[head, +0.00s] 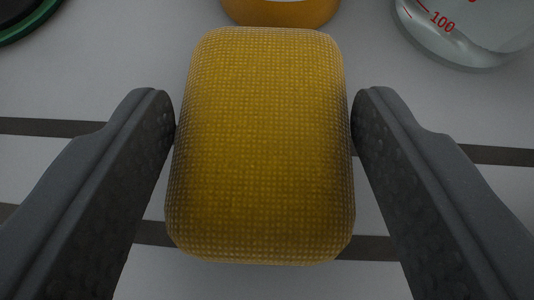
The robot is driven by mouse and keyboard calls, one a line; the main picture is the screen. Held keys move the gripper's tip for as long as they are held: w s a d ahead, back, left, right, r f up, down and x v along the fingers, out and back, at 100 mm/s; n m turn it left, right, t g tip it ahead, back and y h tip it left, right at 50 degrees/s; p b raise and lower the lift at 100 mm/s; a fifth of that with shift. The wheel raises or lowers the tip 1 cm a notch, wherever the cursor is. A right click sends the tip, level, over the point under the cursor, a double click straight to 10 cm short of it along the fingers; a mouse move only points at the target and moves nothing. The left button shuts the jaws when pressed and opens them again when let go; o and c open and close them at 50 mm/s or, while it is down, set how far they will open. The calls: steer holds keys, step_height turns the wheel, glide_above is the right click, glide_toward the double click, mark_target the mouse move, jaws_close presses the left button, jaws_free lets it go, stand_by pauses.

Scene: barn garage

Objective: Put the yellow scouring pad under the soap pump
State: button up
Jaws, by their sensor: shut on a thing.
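The yellow scouring pad (262,150) fills the middle of the head view, with a fine dotted mesh surface and rounded corners. My gripper (263,108) is shut on the pad, with one dark grey finger against its left side and one against its right. The pad hides the surface right beneath it, and its height above that surface is hard to tell. I cannot make out a soap pump for certain; only the rounded lower part of an orange-yellow object (281,11) shows just beyond the pad, cut off by the top edge.
A clear glass vessel (462,38) with red markings and the number 100 stands at the top right. Part of a dark round thing with a green rim (32,24) shows at the top left. The pale surface (120,65) has dark stripes or gaps across it.

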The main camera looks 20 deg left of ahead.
steer(key=shift+f, duration=0.5)
steer(key=shift+f, duration=0.1)
steer(key=o, duration=1)
steer(key=shift+s+d+r, duration=0.1)
steer(key=shift+s+r, duration=0.05)
steer(key=shift+r, duration=0.1)
steer(key=p+v, duration=0.1)
steer(key=v, duration=1)
steer(key=shift+s+d, duration=0.1)
steer(key=shift+s, duration=0.2)
steer(key=shift+r, duration=0.1)
